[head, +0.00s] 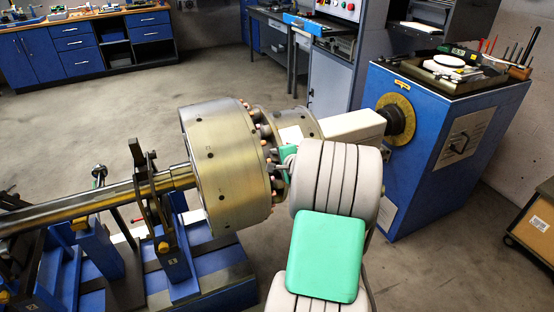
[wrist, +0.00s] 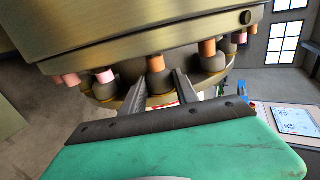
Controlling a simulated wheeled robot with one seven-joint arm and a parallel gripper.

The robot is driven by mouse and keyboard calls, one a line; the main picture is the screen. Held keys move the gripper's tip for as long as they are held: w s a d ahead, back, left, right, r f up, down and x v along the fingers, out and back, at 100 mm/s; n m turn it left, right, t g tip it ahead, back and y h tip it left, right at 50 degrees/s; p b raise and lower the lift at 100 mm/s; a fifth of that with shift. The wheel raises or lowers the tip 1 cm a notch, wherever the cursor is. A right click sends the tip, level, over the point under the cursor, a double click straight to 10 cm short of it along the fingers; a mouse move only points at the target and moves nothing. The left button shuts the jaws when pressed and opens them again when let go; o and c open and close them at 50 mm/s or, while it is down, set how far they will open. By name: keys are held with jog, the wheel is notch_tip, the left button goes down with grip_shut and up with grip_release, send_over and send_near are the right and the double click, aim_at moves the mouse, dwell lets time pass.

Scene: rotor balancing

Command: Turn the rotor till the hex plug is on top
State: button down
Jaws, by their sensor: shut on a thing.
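The rotor (head: 222,165) is a large brass-coloured drum on a horizontal shaft (head: 90,198), with small dark holes in its rim. In the wrist view the drum (wrist: 150,32) fills the top, and a dark round plug or hole (wrist: 246,17) shows near its right end. I cannot tell whether this is the hex plug. A ring of copper pins with grey bulbs lines the drum's face. My gripper (wrist: 162,88) is shut on one grey-bulbed copper pin (wrist: 155,64), its fingers on either side. In the head view my gripper (head: 284,168) is mostly hidden by my wrist.
The shaft rests in a blue stand with a dark bracket (head: 150,190) at left. A pale drive shaft (head: 350,125) runs from the coupling to a blue machine cabinet (head: 440,130) at right. Blue benches (head: 80,45) stand behind. Open floor lies between.

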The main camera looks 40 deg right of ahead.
jog(key=shift+s+f, duration=0.1)
jog(key=shift+f, duration=0.2)
jog(key=c, duration=1.3)
grip_release()
jog(key=o, duration=0.4)
jog(key=shift+r, duration=0.1)
jog(key=v, duration=0.7)
jog(key=shift+s+a+r, duration=0.15)
jog(key=shift+s+r, duration=0.1)
